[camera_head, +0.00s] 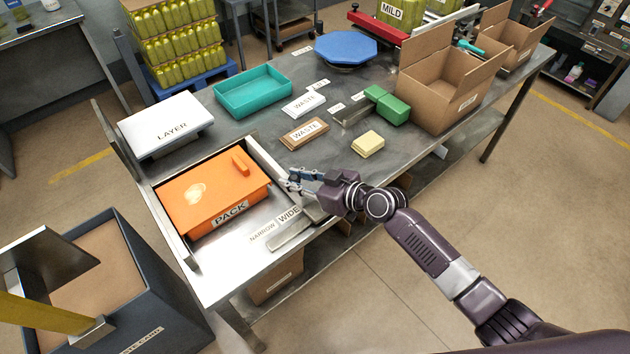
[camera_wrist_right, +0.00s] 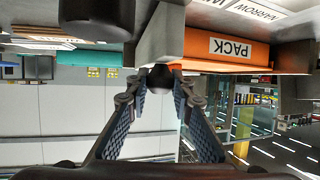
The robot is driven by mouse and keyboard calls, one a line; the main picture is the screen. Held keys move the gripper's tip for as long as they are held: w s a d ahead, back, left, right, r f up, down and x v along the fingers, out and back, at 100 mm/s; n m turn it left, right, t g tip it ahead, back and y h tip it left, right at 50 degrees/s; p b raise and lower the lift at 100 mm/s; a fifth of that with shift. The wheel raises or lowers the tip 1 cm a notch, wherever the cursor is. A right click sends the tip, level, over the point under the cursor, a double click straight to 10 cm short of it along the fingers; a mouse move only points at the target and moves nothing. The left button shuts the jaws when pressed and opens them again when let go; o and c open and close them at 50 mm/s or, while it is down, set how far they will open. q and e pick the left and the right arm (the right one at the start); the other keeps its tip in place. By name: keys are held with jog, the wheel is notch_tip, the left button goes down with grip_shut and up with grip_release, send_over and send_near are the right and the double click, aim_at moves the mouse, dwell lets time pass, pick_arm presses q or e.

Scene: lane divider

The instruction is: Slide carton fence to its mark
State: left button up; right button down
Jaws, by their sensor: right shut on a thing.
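The carton fence (camera_head: 265,163) is a pale upright bar to the right of the orange PACK carton (camera_head: 207,200), with a narrow gap between them. My right gripper (camera_head: 292,181) reaches in from the right at the fence. In the right wrist view my right gripper (camera_wrist_right: 160,82) is shut on a round black knob (camera_wrist_right: 160,72) beside the grey fence (camera_wrist_right: 163,35). The NARROW label (camera_head: 262,233) and the WIDE label (camera_head: 289,214) lie near the front edge. The fence's near end is close to WIDE; its exact alignment is partly hidden by my gripper. My left gripper is out of view.
A white LAYER box (camera_head: 166,124) and a teal tray (camera_head: 253,92) stand behind the carton. WASTE blocks (camera_head: 304,132), a yellow block (camera_head: 368,144), a green block (camera_head: 387,104) and an open cardboard box (camera_head: 446,85) lie to the right. A dark bin (camera_head: 165,290) stands front left.

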jog(key=shift+s+a+p, duration=0.45)
jog(key=shift+s+a, duration=0.25)
jog(key=shift+a, duration=0.15)
jog(key=c, duration=1.6)
grip_release()
jog(key=shift+d, duration=0.15)
jog(key=v, duration=1.1)
jog(key=shift+s+d+r, duration=0.25)
